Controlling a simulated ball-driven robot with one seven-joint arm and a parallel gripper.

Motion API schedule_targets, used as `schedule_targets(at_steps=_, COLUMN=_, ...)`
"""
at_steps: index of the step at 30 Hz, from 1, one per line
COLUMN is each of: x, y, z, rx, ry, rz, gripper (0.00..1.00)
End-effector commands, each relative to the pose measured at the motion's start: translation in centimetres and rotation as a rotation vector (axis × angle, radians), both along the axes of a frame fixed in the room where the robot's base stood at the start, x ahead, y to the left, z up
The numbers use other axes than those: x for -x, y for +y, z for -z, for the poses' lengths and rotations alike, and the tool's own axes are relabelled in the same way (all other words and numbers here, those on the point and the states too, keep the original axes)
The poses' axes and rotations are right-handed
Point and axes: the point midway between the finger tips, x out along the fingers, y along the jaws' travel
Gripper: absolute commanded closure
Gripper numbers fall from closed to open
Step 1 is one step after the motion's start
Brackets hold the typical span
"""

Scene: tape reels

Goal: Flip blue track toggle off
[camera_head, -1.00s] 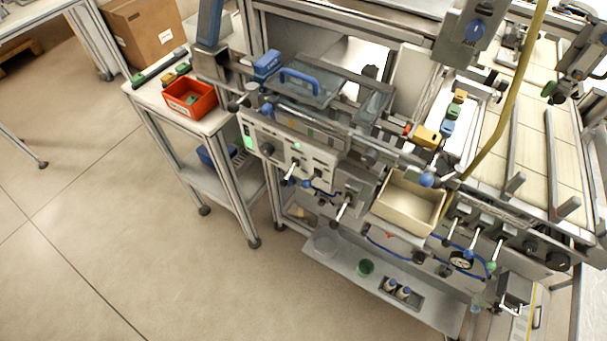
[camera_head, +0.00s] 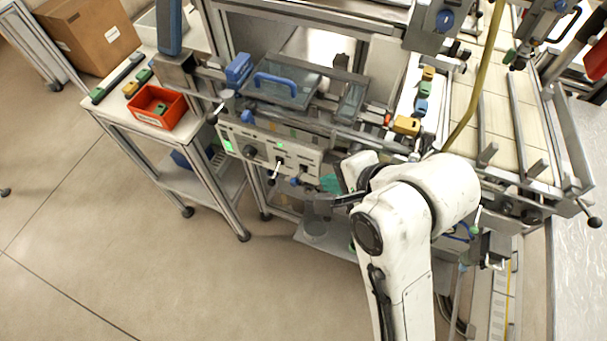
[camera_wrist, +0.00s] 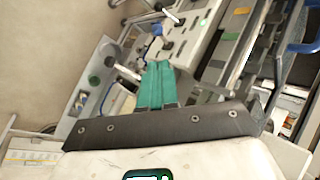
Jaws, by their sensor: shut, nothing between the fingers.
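A small lever with a blue tip (camera_head: 296,181) hangs at the lower edge of the pale control panel (camera_head: 258,153); it looks like the blue toggle, but its label and on/off position are too small to read. A white-tipped lever (camera_head: 275,172) is just left of it. My gripper, with teal fingers (camera_head: 330,183), is shut and empty, close to the panel's right end and right of the blue tip. In the wrist view the teal fingers (camera_wrist: 155,68) point toward the panel, with a blue-tipped part (camera_wrist: 155,29) beyond them. I see no clear contact.
A clear-topped cover with a blue handle (camera_head: 276,81) lies above the panel. A red bin (camera_head: 158,107) stands on the side table at left. A yellow hose (camera_head: 478,85) hangs at right. My arm hides the lower middle of the machine. Open floor lies at lower left.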

Motion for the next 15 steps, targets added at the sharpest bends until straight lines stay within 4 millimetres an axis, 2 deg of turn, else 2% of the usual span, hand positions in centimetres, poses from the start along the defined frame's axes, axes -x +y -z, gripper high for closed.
schedule_targets(at_steps=9, x=-0.2, y=0.1, z=0.3, rx=0.002, ry=0.000, rz=0.000, gripper=1.00)
schedule_targets(at_steps=15, x=-1.3, y=1.2, z=2.3, rx=0.004, ry=0.003, rz=-0.002, gripper=1.00)
